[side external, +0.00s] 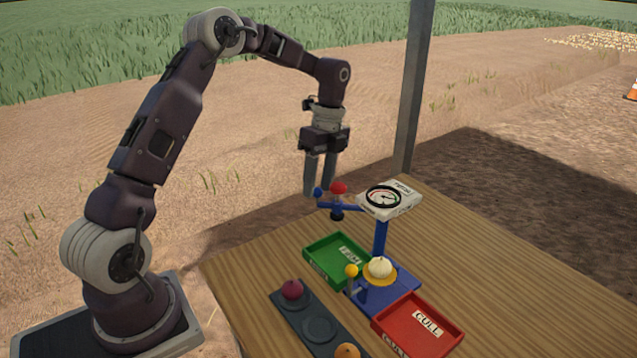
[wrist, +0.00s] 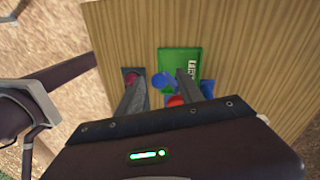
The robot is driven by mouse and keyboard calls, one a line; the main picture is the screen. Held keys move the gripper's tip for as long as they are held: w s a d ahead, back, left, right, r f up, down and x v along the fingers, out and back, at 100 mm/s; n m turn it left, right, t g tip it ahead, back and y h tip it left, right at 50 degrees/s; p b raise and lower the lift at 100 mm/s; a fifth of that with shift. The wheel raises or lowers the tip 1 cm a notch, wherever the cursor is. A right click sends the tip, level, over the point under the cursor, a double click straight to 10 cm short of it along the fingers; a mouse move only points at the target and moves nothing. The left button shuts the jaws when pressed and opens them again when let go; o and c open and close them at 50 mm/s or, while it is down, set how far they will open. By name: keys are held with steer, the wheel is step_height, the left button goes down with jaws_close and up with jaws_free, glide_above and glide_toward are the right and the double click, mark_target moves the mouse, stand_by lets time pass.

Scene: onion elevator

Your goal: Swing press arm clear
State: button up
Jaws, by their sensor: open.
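The blue press arm (side external: 343,207) sticks out to the left from the blue gauge stand (side external: 380,238). It carries a red knob (side external: 339,188) and a small blue ball (side external: 318,192) at its end. My gripper (side external: 319,188) points down, open, with its fingertips close to the blue ball. In the wrist view the blue ball (wrist: 157,81) shows between the fingers, and the red knob (wrist: 177,100) is partly hidden by the gripper body. I cannot tell whether a finger touches the arm. A pale onion (side external: 380,267) sits on the yellow plate (side external: 368,279) under the gauge.
A green tray (side external: 318,257) lies left of the stand, a red CULL tray (side external: 449,336) right of it. A dark rack (side external: 285,303) in front holds a purple onion (side external: 292,289) and an orange one (side external: 347,351). A yellow knob (side external: 351,270) stands by the plate. A grey post (side external: 412,90) rises behind.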

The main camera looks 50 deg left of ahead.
step_height(320, 180, up, 7)
steer(key=w, duration=0.1)
steer(key=shift+w+f, duration=0.15)
steer(key=shift+a, duration=0.1)
steer(key=s+d+r+n+t+y, duration=0.2)
steer(key=s+d+r+n+t, duration=0.2)
steer(key=s+d+r+n, duration=0.65)
steer(key=s+d+f+n+t, duration=0.1)
steer(key=s+d+n+t, duration=0.1)
steer(key=s, duration=0.6)
steer(key=s+d+f+n+t+h, duration=0.1)
steer(key=s+d+f+n, duration=0.1)
steer(key=s, duration=0.7)
steer(key=shift+s+d+n+t+h, duration=0.35)
steer(key=shift+d+n, duration=0.2)
steer(key=shift+n, duration=0.2)
